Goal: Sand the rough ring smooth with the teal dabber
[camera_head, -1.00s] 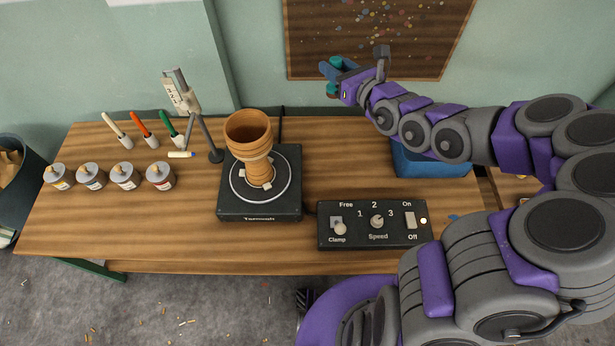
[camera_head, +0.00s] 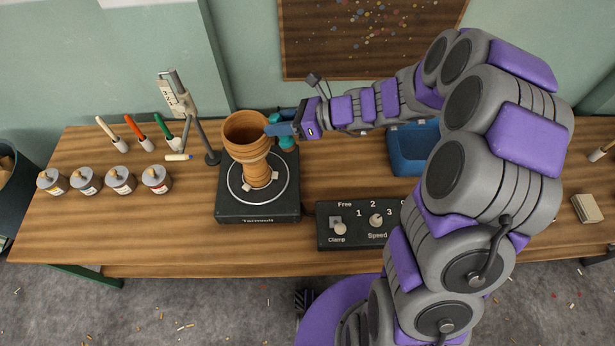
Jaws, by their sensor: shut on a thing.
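A wooden goblet drum (camera_head: 246,133) stands upright on the round plate of the black turntable (camera_head: 230,207), among small pale clamps. Darker bands circle the drum near its waist; I cannot tell the rough ring's texture at this size. My gripper (camera_head: 280,129), with blue fingers, is shut on the teal dabber (camera_head: 286,143). The dabber is at the right side of the drum's bowl, partly hidden by the fingers. I cannot tell whether it touches the drum.
The control box (camera_head: 325,235) is in front; my arm covers its right end, including the On/Off switch. A blue bin (camera_head: 405,160) stands behind my arm. Several lidded pots (camera_head: 121,180) and coloured brushes (camera_head: 137,132) are at the left. A pale block (camera_head: 587,208) lies far right.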

